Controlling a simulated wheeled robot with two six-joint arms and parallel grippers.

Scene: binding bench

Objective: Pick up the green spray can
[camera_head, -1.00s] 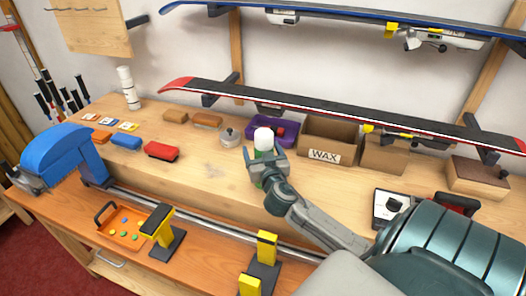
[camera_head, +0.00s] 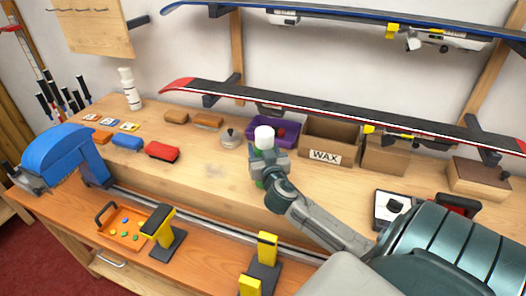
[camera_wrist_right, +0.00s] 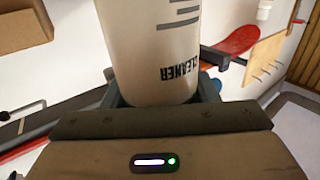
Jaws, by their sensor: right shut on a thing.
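The spray can (camera_head: 263,138) stands upright near the middle of the bench, with a white cap and a little green showing just below it. My right gripper (camera_head: 268,163) is around its body and shut on it, hiding most of the can from the head view. In the right wrist view the can (camera_wrist_right: 150,50) fills the upper middle as a pale cylinder with dark "CLEANER" lettering, between the fingers (camera_wrist_right: 160,95). I cannot tell whether its base touches the bench. My left gripper is not in view.
Behind the can are a purple tray (camera_head: 258,123) and a cardboard box marked WAX (camera_head: 325,157). A ski (camera_head: 340,115) hangs above them. Brushes, including a red one (camera_head: 162,151), lie to the left. Bare wood lies left of the can.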

